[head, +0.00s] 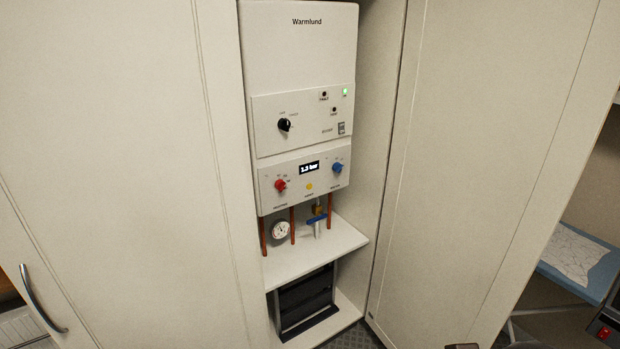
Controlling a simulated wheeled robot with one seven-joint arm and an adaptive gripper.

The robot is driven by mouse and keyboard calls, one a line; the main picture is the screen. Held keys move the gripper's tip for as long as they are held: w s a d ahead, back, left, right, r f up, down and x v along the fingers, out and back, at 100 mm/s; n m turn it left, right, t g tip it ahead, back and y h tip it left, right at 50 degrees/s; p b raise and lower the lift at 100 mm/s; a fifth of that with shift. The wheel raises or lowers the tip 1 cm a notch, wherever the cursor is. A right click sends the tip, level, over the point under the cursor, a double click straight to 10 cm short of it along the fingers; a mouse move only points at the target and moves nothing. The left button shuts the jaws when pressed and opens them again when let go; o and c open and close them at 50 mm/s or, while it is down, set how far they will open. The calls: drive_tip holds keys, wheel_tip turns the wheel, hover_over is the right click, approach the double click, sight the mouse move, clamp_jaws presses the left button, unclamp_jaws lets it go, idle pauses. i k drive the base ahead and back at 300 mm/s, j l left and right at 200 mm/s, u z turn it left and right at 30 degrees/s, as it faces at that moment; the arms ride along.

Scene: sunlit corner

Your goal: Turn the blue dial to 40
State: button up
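The blue dial (338,168) is on the right side of the lower control panel (303,201) of a white Warmlund boiler (298,55). Small marks sit around the dial, but they are too small to read, so I cannot tell its setting. A red dial (281,185) is on the left of the same panel. Between them a small display (309,167) reads about 1.3 bar, with a yellow button (309,186) below it. My gripper is not in view, and nothing covers the blue dial.
The boiler stands in a narrow cupboard between a left panel (110,150) with a curved handle (40,300) and a right panel (480,150). A black knob (284,125) is above the dials. Copper pipes, a round gauge (281,231) and a blue valve lever (317,219) are below.

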sight(337, 167)
drive_tip(key=i+l+u, duration=0.25)
drive_tip(key=i+l, duration=0.15)
drive_tip(key=i+l+u, duration=0.3)
drive_tip(key=l, duration=0.25)
drive_tip(key=i, duration=0.05)
